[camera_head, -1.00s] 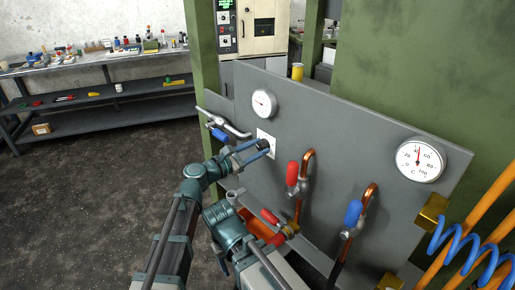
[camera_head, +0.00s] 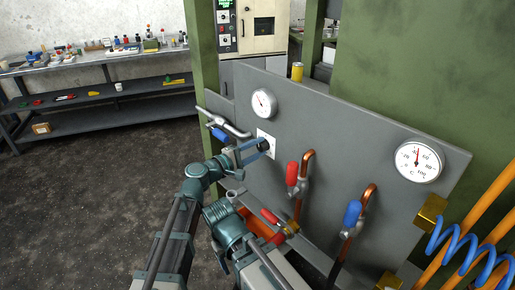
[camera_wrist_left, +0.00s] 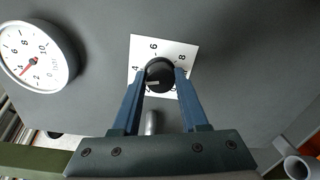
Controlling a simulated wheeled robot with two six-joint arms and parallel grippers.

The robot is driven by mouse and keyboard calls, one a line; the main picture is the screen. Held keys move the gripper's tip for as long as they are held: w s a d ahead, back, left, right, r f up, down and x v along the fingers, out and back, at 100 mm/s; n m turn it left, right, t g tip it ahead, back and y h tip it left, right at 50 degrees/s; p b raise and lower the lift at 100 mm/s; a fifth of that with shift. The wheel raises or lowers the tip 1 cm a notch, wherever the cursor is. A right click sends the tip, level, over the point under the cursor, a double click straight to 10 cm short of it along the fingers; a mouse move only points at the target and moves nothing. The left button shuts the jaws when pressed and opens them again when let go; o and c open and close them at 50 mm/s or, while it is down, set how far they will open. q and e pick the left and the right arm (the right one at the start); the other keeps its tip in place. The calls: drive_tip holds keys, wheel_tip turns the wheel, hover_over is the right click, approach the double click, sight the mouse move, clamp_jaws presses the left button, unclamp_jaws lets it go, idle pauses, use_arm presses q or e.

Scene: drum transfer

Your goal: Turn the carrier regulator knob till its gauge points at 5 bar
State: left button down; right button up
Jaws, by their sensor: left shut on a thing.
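The carrier regulator knob (camera_wrist_left: 159,77) is black with a pale pointer mark and sits on a white scale plate (camera_wrist_left: 145,47) with printed numbers. My left gripper (camera_wrist_left: 161,74) is shut on it, one blue finger on each side. In the head view the left gripper (camera_head: 264,147) meets the panel at the plate, hiding part of the knob. The bar gauge (camera_wrist_left: 36,56) is round and white with a red needle; in the wrist view the needle points to the lower left, toward the low end. The gauge (camera_head: 264,103) also shows in the head view. My right gripper is not in view.
The grey panel (camera_head: 330,125) also carries a blue-handled lever (camera_head: 219,134), a red-handled valve (camera_head: 292,174), a blue-handled valve (camera_head: 352,213) and a larger °C gauge (camera_head: 418,161). A yellow can (camera_head: 297,71) stands behind the panel. A bench (camera_head: 90,66) stands at the back left beyond open floor.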

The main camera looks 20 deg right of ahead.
use_arm(q)
drive_tip(key=m, duration=0.5)
drive_tip(key=shift+s+m, duration=0.1)
drive_tip(key=shift+m, duration=2.3)
drive_tip(key=shift+c, duration=2.2)
unclamp_jaws()
drive_tip(key=v, duration=1.3)
drive_tip(key=shift+s+a, duration=0.2)
drive_tip(key=shift+s, duration=0.15)
